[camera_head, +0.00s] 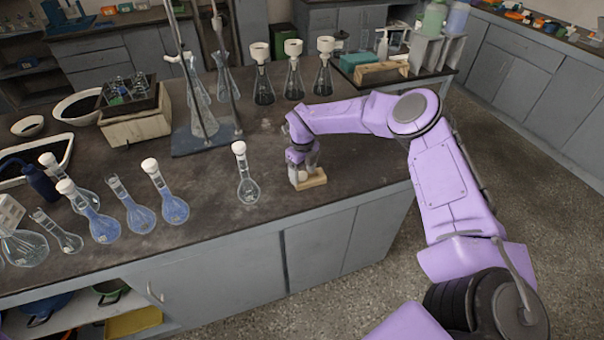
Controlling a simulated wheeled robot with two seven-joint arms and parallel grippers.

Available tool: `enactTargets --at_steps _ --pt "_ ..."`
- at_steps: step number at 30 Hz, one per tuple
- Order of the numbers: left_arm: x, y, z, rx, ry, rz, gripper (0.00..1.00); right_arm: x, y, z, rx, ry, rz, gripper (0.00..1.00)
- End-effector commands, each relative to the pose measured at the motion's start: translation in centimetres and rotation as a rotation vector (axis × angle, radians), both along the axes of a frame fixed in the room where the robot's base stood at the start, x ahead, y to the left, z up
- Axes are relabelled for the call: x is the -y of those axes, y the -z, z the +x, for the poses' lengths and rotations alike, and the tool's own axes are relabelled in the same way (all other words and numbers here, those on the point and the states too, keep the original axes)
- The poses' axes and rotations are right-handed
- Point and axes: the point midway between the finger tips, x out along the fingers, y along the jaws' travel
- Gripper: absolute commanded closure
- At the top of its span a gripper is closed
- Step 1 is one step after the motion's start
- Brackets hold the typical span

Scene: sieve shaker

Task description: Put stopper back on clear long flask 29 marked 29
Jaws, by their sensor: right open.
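My right gripper (303,172) is open and points down over a small wooden block (313,181) near the bench's front edge. Something pale shows between its fingers, too small to identify; I cannot tell if they touch it. A clear long-necked flask (248,189) with a white stopper (239,147) stands left of the gripper. At the far left, a clear flask (68,241) has no white stopper on its neck. A blue-filled flask (139,217) also has no white stopper. The number 29 is not readable on any flask. My left gripper is out of view.
Stoppered blue-filled flasks (174,208) stand at the left front of the bench (220,235). A stand with tall glassware (204,140) is behind. Conical flasks with white tops (294,85) stand at the back. The bench between the stoppered clear flask and the conical flasks is mostly clear.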

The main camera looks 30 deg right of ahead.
Motion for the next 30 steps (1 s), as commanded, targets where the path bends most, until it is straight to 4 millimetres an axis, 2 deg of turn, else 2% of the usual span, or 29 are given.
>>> enactTargets --at_steps 8,12,13,14,24,28,30 --pt "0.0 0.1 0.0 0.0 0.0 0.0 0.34 0.0 0.0 0.0 0.001 0.0 0.0 0.34" --pt "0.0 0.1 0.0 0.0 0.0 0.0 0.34 0.0 0.0 0.0 0.0 0.0 0.0 0.79" --pt "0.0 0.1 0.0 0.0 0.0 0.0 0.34 0.0 0.0 0.0 0.0 0.0 0.0 0.89" --pt "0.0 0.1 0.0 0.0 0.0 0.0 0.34 0.0 0.0 0.0 0.0 0.0 0.0 0.93" --pt "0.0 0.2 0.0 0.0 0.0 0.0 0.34 0.0 -0.3 0.0 0.001 0.0 0.0 0.93" --pt "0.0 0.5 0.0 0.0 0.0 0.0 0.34 0.0 -1.4 0.1 0.004 0.0 0.002 0.93" --pt "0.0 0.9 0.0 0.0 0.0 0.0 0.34 0.0 -2.6 0.1 0.005 -0.001 0.002 0.93"
